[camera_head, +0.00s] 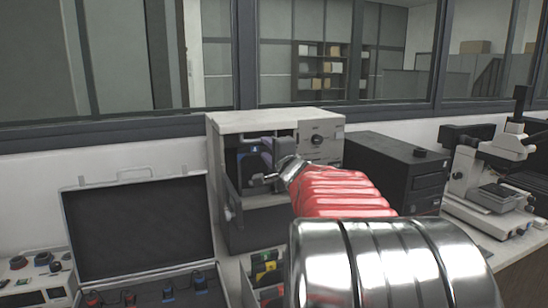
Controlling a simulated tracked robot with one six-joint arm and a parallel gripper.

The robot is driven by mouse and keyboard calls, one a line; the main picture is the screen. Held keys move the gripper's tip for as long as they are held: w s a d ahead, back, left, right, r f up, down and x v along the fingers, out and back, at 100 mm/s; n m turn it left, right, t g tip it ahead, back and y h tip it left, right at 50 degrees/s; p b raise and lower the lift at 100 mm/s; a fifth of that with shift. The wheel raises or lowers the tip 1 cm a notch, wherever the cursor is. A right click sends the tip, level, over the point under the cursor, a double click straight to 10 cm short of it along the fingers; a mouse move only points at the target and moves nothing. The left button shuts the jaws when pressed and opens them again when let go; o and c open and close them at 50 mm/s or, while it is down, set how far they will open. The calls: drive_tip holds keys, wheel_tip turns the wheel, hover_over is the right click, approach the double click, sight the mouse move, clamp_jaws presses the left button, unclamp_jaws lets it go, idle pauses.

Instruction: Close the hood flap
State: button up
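The mounting press (232,124) is a boxy machine with a pale top and a dark open front, in the middle of the head view. The front opening shows a dark interior with a small blue-lit part. My gripper (264,180) is at the front opening, at the end of my red and chrome arm. Its fingers are small and dark against the opening, so I cannot tell whether they are open or touching anything.
An open case (140,225) with a raised lid stands at left, holding several small tools. A bin (266,268) of coloured items sits in front of the press. A black box (400,165) and a microscope (490,180) stand at right. A windowed wall is behind.

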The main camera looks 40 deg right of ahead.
drive_tip(key=v, duration=0.5)
drive_tip(key=shift+s+a+f, duration=0.1)
drive_tip(key=shift+s+a, duration=0.1)
drive_tip(key=shift+s, duration=0.15)
drive_tip(key=a+f+n+g+y, duration=0.1)
drive_tip(key=a+f+n+y, duration=0.25)
drive_tip(key=a, duration=0.65)
drive_tip(key=a+f+n+g+y, duration=0.15)
drive_tip(key=a+n+y, duration=0.3)
drive_tip(key=a, duration=0.65)
drive_tip(key=a+f+n+g+y, duration=0.1)
drive_tip(key=a+f+n+y, duration=0.3)
drive_tip(key=a, duration=0.6)
drive_tip(key=s+a+f+n+g+h, duration=0.1)
drive_tip(key=s+a+f+n+g, duration=0.2)
drive_tip(key=s+a+f+n, duration=0.25)
drive_tip(key=s+a+f+n+g+h, duration=0.1)
drive_tip(key=s+a+f+n+g, duration=0.2)
drive_tip(key=s+a+f, duration=0.45)
drive_tip(key=s+d+f+n+g+h, duration=0.1)
drive_tip(key=s+d+f+n+h, duration=0.1)
drive_tip(key=s+d, duration=0.2)
drive_tip(key=s, duration=0.3)
drive_tip(key=shift+d+h, duration=0.3)
drive_tip(key=shift+d, duration=0.05)
